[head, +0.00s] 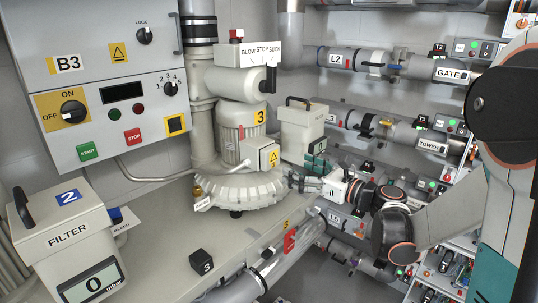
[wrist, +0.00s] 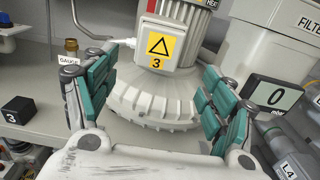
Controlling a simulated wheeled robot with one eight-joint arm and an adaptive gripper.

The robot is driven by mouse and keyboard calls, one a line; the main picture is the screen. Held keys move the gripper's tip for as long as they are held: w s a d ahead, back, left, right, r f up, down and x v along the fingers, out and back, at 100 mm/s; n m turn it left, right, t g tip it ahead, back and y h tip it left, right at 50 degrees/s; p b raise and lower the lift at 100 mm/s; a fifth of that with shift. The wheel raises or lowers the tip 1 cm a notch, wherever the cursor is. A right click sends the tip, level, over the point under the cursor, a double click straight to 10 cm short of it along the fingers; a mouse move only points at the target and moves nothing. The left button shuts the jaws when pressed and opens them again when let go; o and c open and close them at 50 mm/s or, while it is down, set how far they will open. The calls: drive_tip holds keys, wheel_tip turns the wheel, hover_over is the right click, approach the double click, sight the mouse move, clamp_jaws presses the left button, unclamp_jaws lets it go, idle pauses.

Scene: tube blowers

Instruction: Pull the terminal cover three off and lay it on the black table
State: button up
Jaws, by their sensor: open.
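Terminal cover three (head: 261,156) is a pale box with a yellow warning triangle label on the side of the blower motor marked 3. In the wrist view the cover (wrist: 159,45) shows at top centre, with a yellow triangle and a 3. It is on the motor. My gripper (head: 299,176) is to the right of the blower and lower than the cover. In the wrist view my gripper (wrist: 164,95) is open and empty, its teal fingers spread wide, with the cover beyond them. I cannot make out a black table in either view.
The ribbed blower housing (wrist: 155,103) lies below the cover. A filter box (head: 303,130) with a display stands close on the right. A small black block marked 3 (head: 202,262) sits on the grey bench (head: 160,230). A brass gauge fitting (wrist: 71,48) stands left of the blower.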

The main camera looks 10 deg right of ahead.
sight(274, 158)
drive_tip(key=shift+w+a, duration=0.1)
drive_tip(key=shift+x, duration=4.4)
drive_tip(key=shift+b, duration=0.5)
drive_tip(key=shift+c, duration=0.3)
drive_tip(key=c, duration=1.3)
drive_tip(key=shift+c, duration=0.2)
drive_tip(key=v, duration=0.6)
drive_tip(key=shift+b, duration=0.3)
